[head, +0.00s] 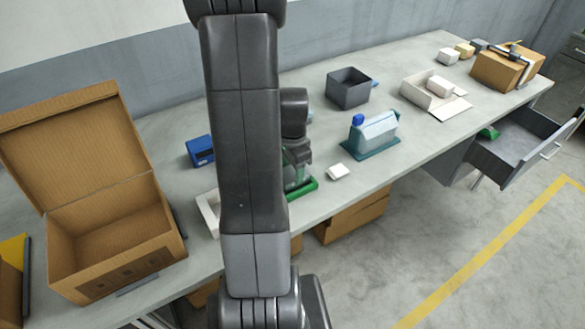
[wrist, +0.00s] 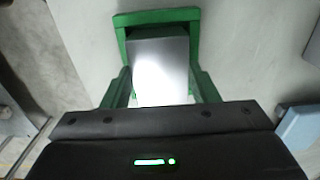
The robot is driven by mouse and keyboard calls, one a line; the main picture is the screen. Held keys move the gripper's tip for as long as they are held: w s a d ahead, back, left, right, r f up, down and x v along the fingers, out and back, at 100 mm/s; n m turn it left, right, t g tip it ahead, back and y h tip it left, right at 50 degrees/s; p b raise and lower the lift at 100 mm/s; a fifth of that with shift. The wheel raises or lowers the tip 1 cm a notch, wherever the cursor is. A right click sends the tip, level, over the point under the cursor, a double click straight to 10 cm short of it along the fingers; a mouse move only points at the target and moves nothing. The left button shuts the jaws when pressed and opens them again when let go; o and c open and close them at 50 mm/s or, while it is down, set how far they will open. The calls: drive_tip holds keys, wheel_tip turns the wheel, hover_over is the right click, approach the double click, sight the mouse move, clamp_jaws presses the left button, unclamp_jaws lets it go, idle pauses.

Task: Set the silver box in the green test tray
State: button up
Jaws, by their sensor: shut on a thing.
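The silver box (wrist: 160,72) is between the fingers of my gripper (wrist: 160,80) in the wrist view, and the gripper is shut on it. The green test tray (wrist: 158,18) surrounds the box in that view, its rim showing beyond the box and along both sides. I cannot tell whether the box touches the tray's floor. In the head view the green tray (head: 303,189) shows partly at the bench's front edge, with my gripper (head: 297,178) just over it. My arm hides most of the tray there, and the box is not clear.
A white block (head: 338,172) lies just right of the tray. A teal-based housing (head: 372,135) and a dark open bin (head: 349,87) stand farther right. A blue box (head: 200,151) and an open cardboard box (head: 110,235) are on the left. An open drawer (head: 525,143) juts out at right.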

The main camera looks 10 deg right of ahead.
sight(293, 172)
drive_tip(key=shift+f, duration=0.1)
drive_tip(key=o, duration=0.6)
drive_tip(key=shift+f, duration=0.1)
drive_tip(key=o, duration=0.4)
drive_tip(key=shift+o, duration=0.2)
wheel_tip(293, 172, up, 12)
drive_tip(key=shift+r, duration=0.25)
drive_tip(key=shift+f, duration=0.15)
drive_tip(key=shift+f, duration=5)
drive_tip(key=shift+f, duration=0.1)
